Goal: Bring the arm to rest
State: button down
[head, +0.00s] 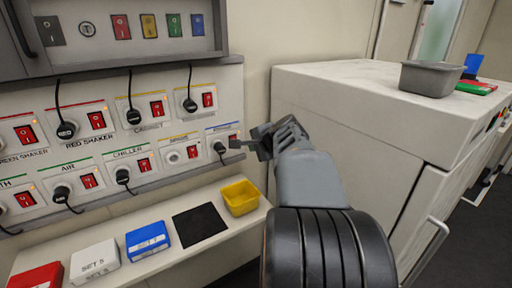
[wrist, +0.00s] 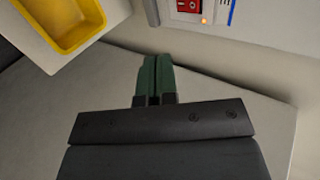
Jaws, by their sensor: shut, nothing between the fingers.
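My arm reaches forward in the head view, and my gripper (head: 242,143) points left toward the panel of switches and sockets. In the wrist view my gripper (wrist: 157,62) has its two green fingers together, with nothing between them. In the head view the fingertips appear close to the right end of the lower panel. I cannot tell whether they touch it.
The switch panel (head: 172,142) has several plugs and red switches. Below it, a shelf holds a yellow bin (head: 241,197), a black mat (head: 200,226), a blue box (head: 147,241) and a white box (head: 94,262). A white cabinet (head: 345,100) bearing a grey tray (head: 431,78) stands right.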

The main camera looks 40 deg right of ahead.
jog(key=shift+s, duration=0.1)
dwell(0.6)
jog(key=s+a+f+n+g+y+p, duration=0.2)
jog(key=s+a+f+n+g+p, duration=0.25)
jog(key=s+a+f+n, duration=0.4)
jog(key=s+a+r+n+g+p, duration=0.1)
jog(key=s+a+r+n+p, duration=0.1)
jog(key=a+n, duration=0.3)
jog(key=s+a+r+n+g+p, duration=0.2)
jog(key=a+n+p, duration=0.3)
jog(key=a, duration=0.6)
jog(key=shift+s+a+r+n+h, duration=0.15)
jog(key=shift+s+r+n+h, duration=0.15)
jog(key=shift+s+r+n, duration=0.4)
jog(key=shift+s, duration=0.1)
